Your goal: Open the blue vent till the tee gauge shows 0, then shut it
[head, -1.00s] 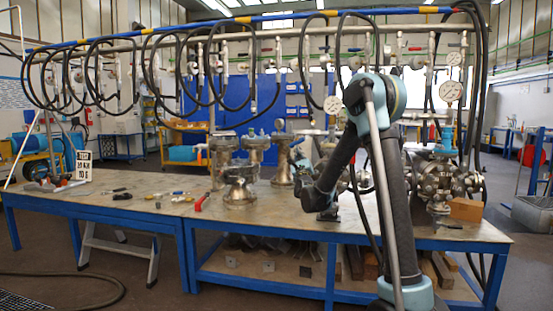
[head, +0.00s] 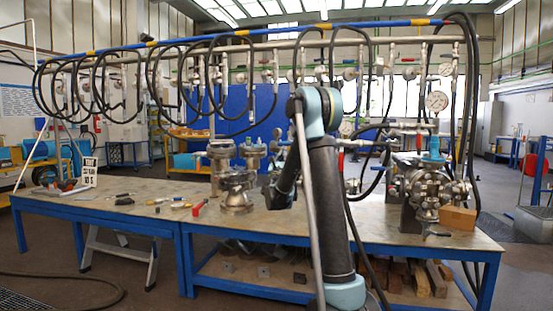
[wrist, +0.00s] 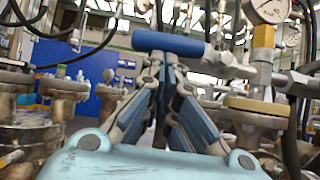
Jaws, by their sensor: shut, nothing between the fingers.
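In the wrist view my gripper (wrist: 165,75) has its fingers together and empty. A blue bar handle (wrist: 168,42) lies level across the view at the fingertips, joined on its right to a grey metal fitting (wrist: 228,66); I cannot tell whether the fingers touch it. To the right a white dial gauge (wrist: 267,9) stands on a brass fitting (wrist: 262,48), cut by the top edge, its reading not clear. In the head view my arm hides most of this area and the gripper cannot be made out. A large gauge (head: 437,102) stands above the right-hand vessel.
Flanged vessels (head: 236,190) stand on the bench (head: 130,192) left of my arm. A valve cluster (head: 420,188) and wooden block (head: 457,218) are at the right. Black hoses hang from the overhead pipe (head: 200,43). Loose tools lie on the bench's left part, with bare surface around them.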

